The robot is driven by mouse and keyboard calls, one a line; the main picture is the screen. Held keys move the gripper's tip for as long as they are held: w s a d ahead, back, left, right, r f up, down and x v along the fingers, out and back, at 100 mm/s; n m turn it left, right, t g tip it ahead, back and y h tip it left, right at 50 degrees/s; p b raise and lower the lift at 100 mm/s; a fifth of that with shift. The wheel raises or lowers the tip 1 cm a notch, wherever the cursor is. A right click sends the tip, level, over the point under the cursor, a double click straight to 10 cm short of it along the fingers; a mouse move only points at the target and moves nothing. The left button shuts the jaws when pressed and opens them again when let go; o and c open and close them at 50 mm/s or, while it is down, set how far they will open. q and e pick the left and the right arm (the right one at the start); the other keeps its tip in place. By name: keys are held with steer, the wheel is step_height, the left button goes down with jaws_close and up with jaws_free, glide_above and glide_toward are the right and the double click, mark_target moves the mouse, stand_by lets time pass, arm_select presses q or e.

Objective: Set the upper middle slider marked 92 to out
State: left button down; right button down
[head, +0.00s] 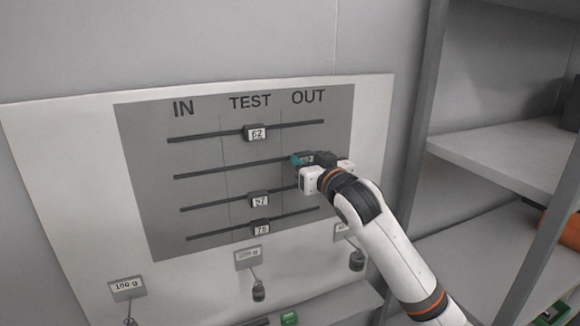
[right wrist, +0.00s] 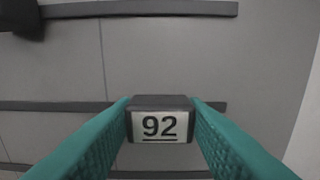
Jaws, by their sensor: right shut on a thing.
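The slider marked 92 (right wrist: 161,121) is a dark block with a white label on the second rail from the top (head: 230,168). In the head view it is mostly hidden by my right gripper (head: 311,162). It sits under OUT, right of the thin line between TEST and OUT, near the rail's right end. In the right wrist view my right gripper's teal fingers (right wrist: 163,108) are shut on the slider from both sides. My left gripper is not in view.
The grey panel (head: 140,200) carries three other sliders under TEST: top (head: 256,133), third (head: 258,199) and bottom (head: 261,228). Weights hang from labelled hooks below, including one at the middle (head: 258,291). A metal shelf (head: 500,160) stands at the right.

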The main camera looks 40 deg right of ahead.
steer(key=shift+s+d, duration=0.2)
steer(key=shift+d, duration=0.85)
steer(key=c, duration=1.2)
jaws_free()
steer(key=shift+r, duration=0.1)
steer(key=shift+c, duration=0.2)
steer(key=o, duration=0.3)
steer(key=shift+d, duration=0.1)
steer(key=shift+o, duration=0.5)
steer(key=shift+d, duration=0.1)
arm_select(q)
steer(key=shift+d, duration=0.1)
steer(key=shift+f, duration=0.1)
